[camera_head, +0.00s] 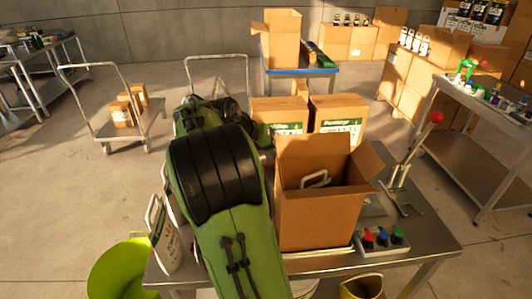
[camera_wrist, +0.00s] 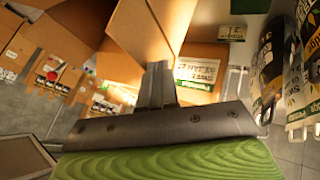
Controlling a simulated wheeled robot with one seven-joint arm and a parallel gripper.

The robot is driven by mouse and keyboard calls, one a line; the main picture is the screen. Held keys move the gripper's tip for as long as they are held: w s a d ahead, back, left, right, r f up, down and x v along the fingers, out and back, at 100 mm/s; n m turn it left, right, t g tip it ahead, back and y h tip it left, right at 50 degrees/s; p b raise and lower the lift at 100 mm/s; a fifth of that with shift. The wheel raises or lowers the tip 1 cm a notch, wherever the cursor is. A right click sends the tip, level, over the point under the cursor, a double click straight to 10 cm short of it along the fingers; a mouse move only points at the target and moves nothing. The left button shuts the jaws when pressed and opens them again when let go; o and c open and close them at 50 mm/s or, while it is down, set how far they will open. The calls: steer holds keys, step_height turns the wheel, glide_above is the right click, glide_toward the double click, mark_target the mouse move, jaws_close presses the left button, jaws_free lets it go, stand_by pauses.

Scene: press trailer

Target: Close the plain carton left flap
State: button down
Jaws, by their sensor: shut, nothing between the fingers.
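The plain carton (camera_head: 315,217) stands upright and open on the metal table. Its back flap (camera_head: 312,152) stands up and its right flap (camera_head: 369,160) leans outward. A white handle-like object (camera_head: 316,180) shows inside its mouth. I cannot make out the left flap in the head view, where my green arm covers that side. In the wrist view my gripper (camera_wrist: 157,72) is shut and empty, its fingertips close to a brown cardboard panel (camera_wrist: 147,30). I cannot tell which flap that panel is, or whether they touch. In the head view my fingers are hidden.
Two labelled cartons (camera_head: 338,116) stand behind the plain carton. A red-knobbed lever press (camera_head: 402,170) and a button box (camera_head: 383,240) are to its right. White jugs (camera_head: 163,235) stand on the left table edge. A yellow-green bin (camera_head: 120,268) is below left.

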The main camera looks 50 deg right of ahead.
steer(key=shift+s+d+r+t+y, duration=0.1)
steer(key=shift+s+d+t+y, duration=0.15)
steer(key=shift+t+y, duration=0.05)
steer(key=shift+s+d+r+m+t+y+b, duration=0.2)
steer(key=shift+s+d+m+t+y+b, duration=0.2)
steer(key=shift+s+d+t+y+b, duration=0.45)
steer(key=s+d+f+m+t+y+p, duration=0.1)
steer(key=s+d+f+t+y+p, duration=0.2)
steer(key=s+d+f, duration=0.3)
steer(key=shift+s+f+t+y+p, duration=0.4)
steer(key=shift+s+p, duration=0.25)
steer(key=shift+p, duration=0.25)
steer(key=shift+a+f, duration=0.15)
steer(key=shift+f, duration=0.1)
stand_by(0.4)
